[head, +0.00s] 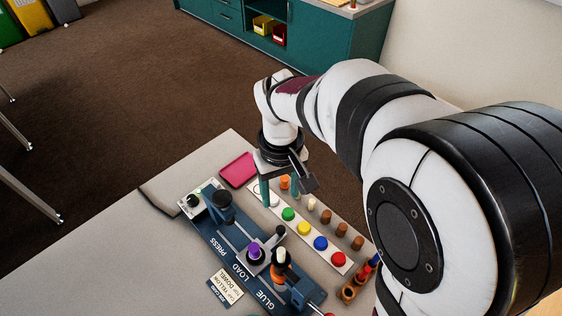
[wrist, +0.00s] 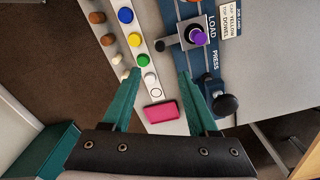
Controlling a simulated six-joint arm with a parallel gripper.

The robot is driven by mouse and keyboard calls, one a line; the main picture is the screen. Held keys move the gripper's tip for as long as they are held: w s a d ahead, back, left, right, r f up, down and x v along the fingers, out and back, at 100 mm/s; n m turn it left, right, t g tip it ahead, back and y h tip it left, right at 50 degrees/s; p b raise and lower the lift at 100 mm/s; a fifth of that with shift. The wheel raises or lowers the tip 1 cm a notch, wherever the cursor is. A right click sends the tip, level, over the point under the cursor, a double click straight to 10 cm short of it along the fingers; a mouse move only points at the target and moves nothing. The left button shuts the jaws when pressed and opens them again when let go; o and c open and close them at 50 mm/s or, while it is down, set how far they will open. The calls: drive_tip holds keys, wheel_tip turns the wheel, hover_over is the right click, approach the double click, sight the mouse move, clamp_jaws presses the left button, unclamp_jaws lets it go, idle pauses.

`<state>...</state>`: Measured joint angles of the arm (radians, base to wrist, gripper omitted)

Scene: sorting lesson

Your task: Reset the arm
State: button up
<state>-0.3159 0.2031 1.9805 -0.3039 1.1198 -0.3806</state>
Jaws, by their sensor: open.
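Green (head: 288,214), yellow (head: 304,228), blue (head: 321,243) and red (head: 338,259) caps stand along the strip. My arm hides part of the table at right.
A blue fixture (head: 224,240) marked PRESS, LOAD and GLUE holds a purple piece (head: 254,252). A job card (head: 229,285) lies beside it. Several pegs (head: 326,216) stand behind the strip. A pink tray (head: 238,170) lies near the table edge. The table's left side is clear.

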drive_tip(key=shift+r, duration=0.5)
drive_tip(key=s+d+r+m+y, duration=0.1)
drive_tip(key=s+d+m, duration=0.2)
drive_tip(key=s, duration=0.6)
drive_tip(key=s+d+r+m, duration=0.1)
drive_tip(key=s+d+m, duration=0.3)
drive_tip(key=s+m, duration=0.3)
drive_tip(key=s, duration=0.3)
drive_tip(key=shift+y, duration=0.4)
drive_tip(key=shift+r, duration=0.1)
